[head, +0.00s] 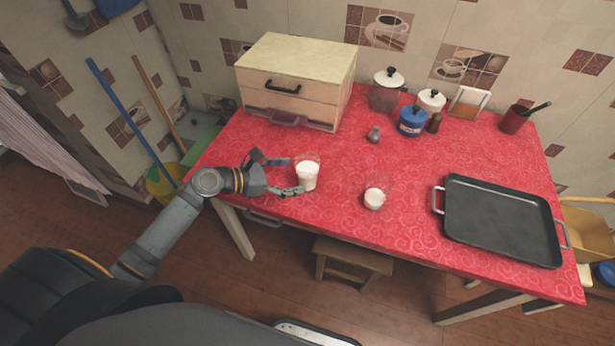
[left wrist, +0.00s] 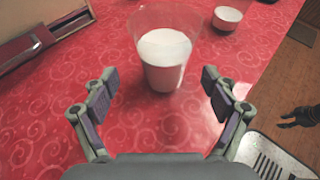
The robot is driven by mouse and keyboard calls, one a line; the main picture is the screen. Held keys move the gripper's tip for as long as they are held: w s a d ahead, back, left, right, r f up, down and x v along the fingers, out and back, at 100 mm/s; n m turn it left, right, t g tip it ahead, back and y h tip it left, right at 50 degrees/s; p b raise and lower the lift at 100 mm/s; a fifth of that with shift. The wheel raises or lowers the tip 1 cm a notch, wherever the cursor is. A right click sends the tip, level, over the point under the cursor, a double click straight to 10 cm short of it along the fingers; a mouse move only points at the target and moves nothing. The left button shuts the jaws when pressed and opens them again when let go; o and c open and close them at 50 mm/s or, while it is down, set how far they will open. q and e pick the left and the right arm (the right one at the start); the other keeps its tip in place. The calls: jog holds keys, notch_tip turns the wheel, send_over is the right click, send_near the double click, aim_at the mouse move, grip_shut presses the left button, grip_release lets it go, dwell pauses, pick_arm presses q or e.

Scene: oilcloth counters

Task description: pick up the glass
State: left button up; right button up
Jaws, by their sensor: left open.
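A clear glass of white liquid (head: 307,175) stands upright on the red counter near its front left edge. In the left wrist view the glass (left wrist: 164,62) is just beyond the fingertips, centred between them. My left gripper (head: 288,175) comes in from the left and is open, with its fingers pointing at the glass; it also shows open and empty in the left wrist view (left wrist: 160,88). A second, shorter glass with white contents (head: 374,199) stands to the right and shows at the upper right of the left wrist view (left wrist: 228,16). My right gripper is not seen in the head view.
A wooden drawer box (head: 292,80) stands behind my gripper. Jars, a blue canister (head: 411,121) and a small shaker (head: 373,133) stand at the back. A black tray (head: 502,220) lies at right. The red counter (head: 330,225) is clear between the glasses.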

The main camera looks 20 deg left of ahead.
pick_arm(q)
jog(key=shift+s+b+x, duration=0.25)
jog(key=shift+b+x, duration=0.05)
jog(key=shift+x, duration=2.35)
jog(key=shift+d+f, duration=0.1)
jog(key=shift+c, duration=0.4)
jog(key=c, duration=1.5)
jog(key=shift+c, duration=0.2)
jog(key=shift+r, duration=0.2)
